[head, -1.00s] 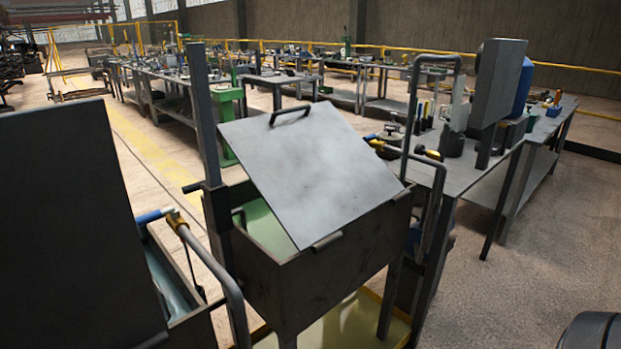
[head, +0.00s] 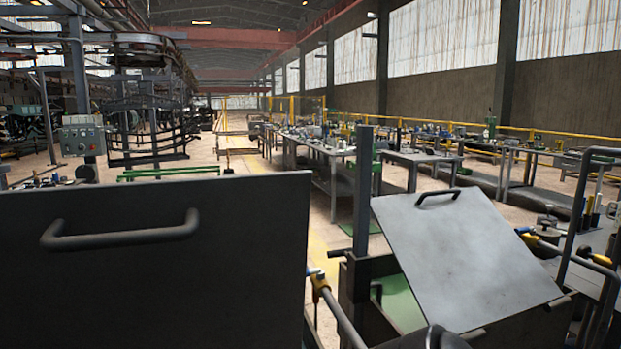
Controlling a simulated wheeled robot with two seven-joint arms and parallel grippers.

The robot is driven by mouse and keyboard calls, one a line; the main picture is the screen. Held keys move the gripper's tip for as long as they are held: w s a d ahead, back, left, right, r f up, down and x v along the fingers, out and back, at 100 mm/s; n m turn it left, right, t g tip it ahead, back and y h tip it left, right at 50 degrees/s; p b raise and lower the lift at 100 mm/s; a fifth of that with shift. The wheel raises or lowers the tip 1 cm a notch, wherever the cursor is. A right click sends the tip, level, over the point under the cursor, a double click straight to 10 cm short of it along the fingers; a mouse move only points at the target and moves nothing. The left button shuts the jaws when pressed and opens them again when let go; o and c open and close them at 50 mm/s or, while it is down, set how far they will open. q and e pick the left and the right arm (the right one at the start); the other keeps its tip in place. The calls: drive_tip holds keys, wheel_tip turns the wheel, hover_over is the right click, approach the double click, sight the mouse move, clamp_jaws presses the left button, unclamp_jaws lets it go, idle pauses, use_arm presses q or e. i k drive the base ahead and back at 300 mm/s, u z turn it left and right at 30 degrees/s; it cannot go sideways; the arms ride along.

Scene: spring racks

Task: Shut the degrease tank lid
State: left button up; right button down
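Two tanks with lids show in the head view, and I see no label telling which is the degrease tank. A large dark grey lid (head: 150,275) with a bar handle (head: 120,232) stands raised at the near left and hides its tank. A lighter grey lid (head: 462,262) with a handle (head: 438,197) stands tilted open over a dark tank (head: 375,316) at the right. Green shows inside that tank. Neither of my grippers is in view. A dark rounded part at the bottom edge may be mine.
A bent rail with a yellow and blue fitting (head: 320,283) runs between the two lids. A dark post (head: 363,190) rises beside the right tank. Workbenches (head: 335,165) stand behind, and a control box (head: 83,136) is at the far left.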

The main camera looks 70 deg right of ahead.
sight(466, 269)
drive_tip(key=u, duration=1.25)
drive_tip(key=k, duration=2.75)
drive_tip(key=z, duration=1.75)
